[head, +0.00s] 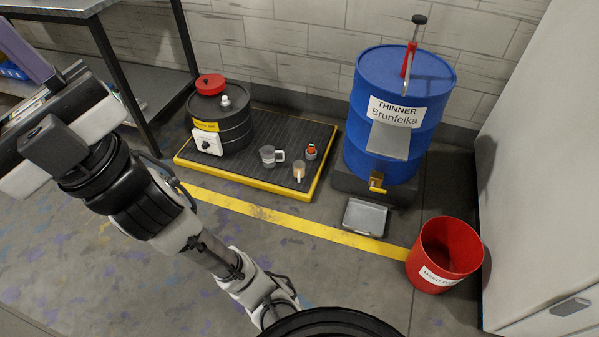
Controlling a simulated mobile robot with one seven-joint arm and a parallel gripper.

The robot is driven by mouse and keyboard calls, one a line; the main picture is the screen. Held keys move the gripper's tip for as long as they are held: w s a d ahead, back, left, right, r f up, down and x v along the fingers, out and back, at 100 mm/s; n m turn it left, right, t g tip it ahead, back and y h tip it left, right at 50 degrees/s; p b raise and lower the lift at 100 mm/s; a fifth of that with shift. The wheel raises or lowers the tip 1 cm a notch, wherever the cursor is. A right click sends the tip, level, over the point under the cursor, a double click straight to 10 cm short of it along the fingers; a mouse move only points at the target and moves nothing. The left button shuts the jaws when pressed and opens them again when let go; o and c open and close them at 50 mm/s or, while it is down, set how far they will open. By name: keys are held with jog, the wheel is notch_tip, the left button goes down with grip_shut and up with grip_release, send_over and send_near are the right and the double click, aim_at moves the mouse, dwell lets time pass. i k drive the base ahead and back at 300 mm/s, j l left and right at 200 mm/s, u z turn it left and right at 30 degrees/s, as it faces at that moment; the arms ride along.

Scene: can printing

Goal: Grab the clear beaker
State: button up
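A small clear-grey beaker with a side handle (267,156) stands upright on the black ribbed top of the yellow-edged pallet (225,174). A second small vessel, clear with tan contents (299,171), stands to its right near the pallet's front edge. A small orange-topped item (311,151) is behind that vessel. My arm reaches from the bottom middle to the upper left, well left of the beaker and apart from it. I cannot make out the fingertips of my gripper, and nothing is visibly held.
A black drum with a red lid (223,122) stands on the pallet, left of the beaker. A blue thinner drum (362,90) with a brass tap stands right, above a grey tray (365,217). A red bin (444,256) is front right. A metal table (105,40) is back left.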

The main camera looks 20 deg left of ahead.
aim_at(298, 167)
jog(key=i+j+z, duration=0.1)
jog(key=i+j, duration=1.75)
jog(key=i, duration=0.15)
